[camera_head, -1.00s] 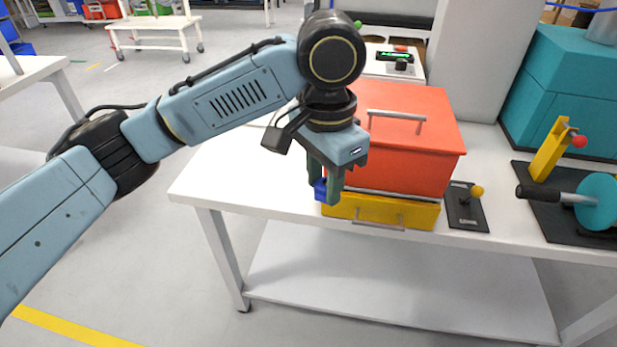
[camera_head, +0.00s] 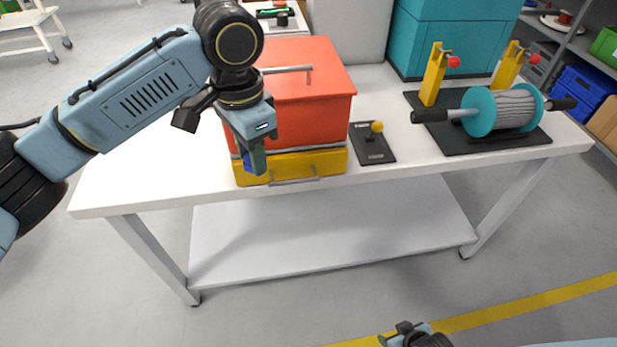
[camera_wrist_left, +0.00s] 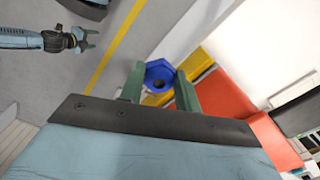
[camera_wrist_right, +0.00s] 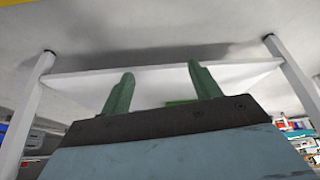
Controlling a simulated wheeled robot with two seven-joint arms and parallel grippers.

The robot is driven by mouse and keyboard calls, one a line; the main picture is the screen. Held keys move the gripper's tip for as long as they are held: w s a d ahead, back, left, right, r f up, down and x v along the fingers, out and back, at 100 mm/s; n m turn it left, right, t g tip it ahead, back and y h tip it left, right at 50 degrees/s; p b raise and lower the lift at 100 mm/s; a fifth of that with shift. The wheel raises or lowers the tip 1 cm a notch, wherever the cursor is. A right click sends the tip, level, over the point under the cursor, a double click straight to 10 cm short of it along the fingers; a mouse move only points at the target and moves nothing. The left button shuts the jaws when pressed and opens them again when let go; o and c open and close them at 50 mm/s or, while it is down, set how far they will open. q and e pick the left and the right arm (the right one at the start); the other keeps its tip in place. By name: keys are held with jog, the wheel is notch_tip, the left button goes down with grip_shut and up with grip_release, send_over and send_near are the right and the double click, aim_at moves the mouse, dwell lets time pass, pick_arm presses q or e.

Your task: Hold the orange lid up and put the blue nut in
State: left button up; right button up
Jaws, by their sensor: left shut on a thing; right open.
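The orange lid (camera_head: 318,88) sits shut on the yellow-based box (camera_head: 325,162) on the white table; its grey handle (camera_head: 290,69) is on top. My left gripper (camera_head: 254,162) is shut on the blue nut (camera_wrist_left: 160,74), holding it in front of the box's left front side. In the head view the nut (camera_head: 247,162) is mostly hidden by the fingers. My right gripper (camera_wrist_right: 155,90) is open and empty, low in front of the table; only part of my right arm shows at the bottom of the head view.
A black plate with a yellow-knobbed lever (camera_head: 376,140) stands right of the box. Further right is a teal cable reel (camera_head: 500,110) on a black base. The white table's (camera_head: 135,165) left part and the lower shelf (camera_head: 330,232) are clear.

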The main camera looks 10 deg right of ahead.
jog(key=w+a+r+n+t+y, duration=0.1)
jog(key=w+a+r+t, duration=0.1)
jog(key=w+a+r, duration=0.35)
jog(key=w+a+r+t+y, duration=0.1)
jog(key=w+a+r+y, duration=0.1)
jog(key=w+r, duration=0.6)
jog(key=w+a+r+n+t+y, duration=0.1)
jog(key=w+a+r+t, duration=0.2)
jog(key=r, duration=0.7)
jog(key=s+a+r+n+y, duration=0.15)
jog(key=a+r, duration=0.25)
jog(key=r, duration=0.6)
jog(key=s+a+r+n+y, duration=0.1)
jog(key=a+r+n+y, duration=0.15)
jog(key=r, duration=0.65)
jog(key=s+a+r+n+y, duration=0.1)
jog(key=a+r+y, duration=0.25)
jog(key=r, duration=0.65)
jog(key=shift+h, duration=0.45)
jog(key=x, duration=1.2)
jog(key=shift+s+a+r, duration=0.2)
jog(key=shift+a, duration=0.15)
